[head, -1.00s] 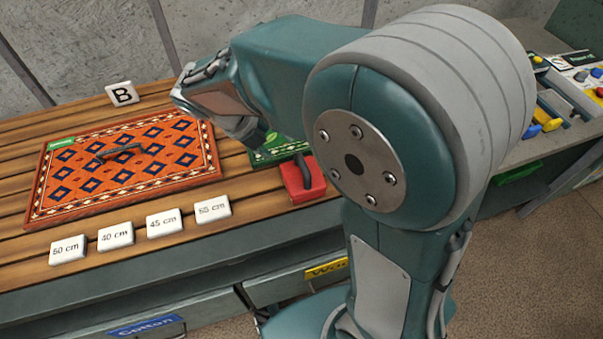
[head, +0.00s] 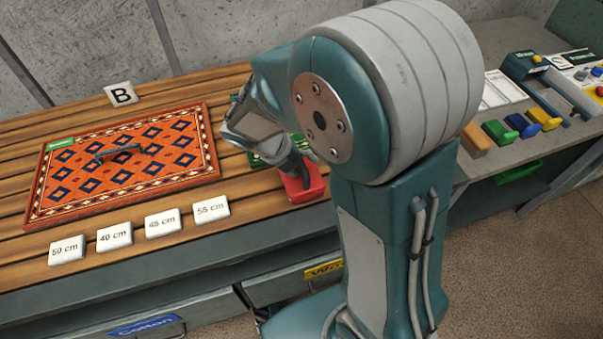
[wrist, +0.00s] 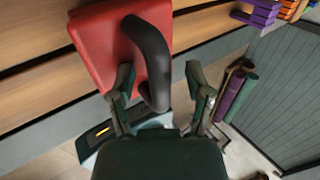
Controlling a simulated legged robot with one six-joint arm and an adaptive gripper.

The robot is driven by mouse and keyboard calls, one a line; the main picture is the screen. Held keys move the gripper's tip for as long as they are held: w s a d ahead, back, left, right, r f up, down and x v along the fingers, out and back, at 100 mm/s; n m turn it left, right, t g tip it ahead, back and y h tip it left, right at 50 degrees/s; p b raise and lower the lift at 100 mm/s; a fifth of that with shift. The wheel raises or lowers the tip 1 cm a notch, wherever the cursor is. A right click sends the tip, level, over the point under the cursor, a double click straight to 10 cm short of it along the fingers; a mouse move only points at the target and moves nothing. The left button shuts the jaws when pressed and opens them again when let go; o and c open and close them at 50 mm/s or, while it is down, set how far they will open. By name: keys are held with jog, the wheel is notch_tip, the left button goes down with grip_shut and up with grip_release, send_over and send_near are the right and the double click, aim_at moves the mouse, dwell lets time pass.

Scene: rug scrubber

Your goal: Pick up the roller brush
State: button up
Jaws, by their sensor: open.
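A red block with a dark curved handle, which may be the roller brush (head: 313,186), sits near the table's front edge, right of the rug, in the head view. It fills the upper left of the wrist view, with its red body (wrist: 97,45) on the slats. My gripper (wrist: 160,75) is open. The lower end of the black handle (wrist: 152,50) lies between its fingers, nearer the left one; contact cannot be told. In the head view my gripper (head: 294,168) is over the red block and hides part of it. A dark handle-like tool (head: 120,152) lies on the orange rug.
Coloured blocks (head: 500,131) stand on the right counter.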

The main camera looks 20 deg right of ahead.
jog(key=shift+a, duration=0.15)
grip_shut()
jog(key=shift+r, duration=0.1)
jog(key=shift+r, duration=0.3)
notch_tip(320, 180, up, 2)
jog(key=shift+r, duration=0.1)
jog(key=s+a+r, duration=0.7)
jog(key=a+r, duration=0.3)
jog(key=a, duration=0.2)
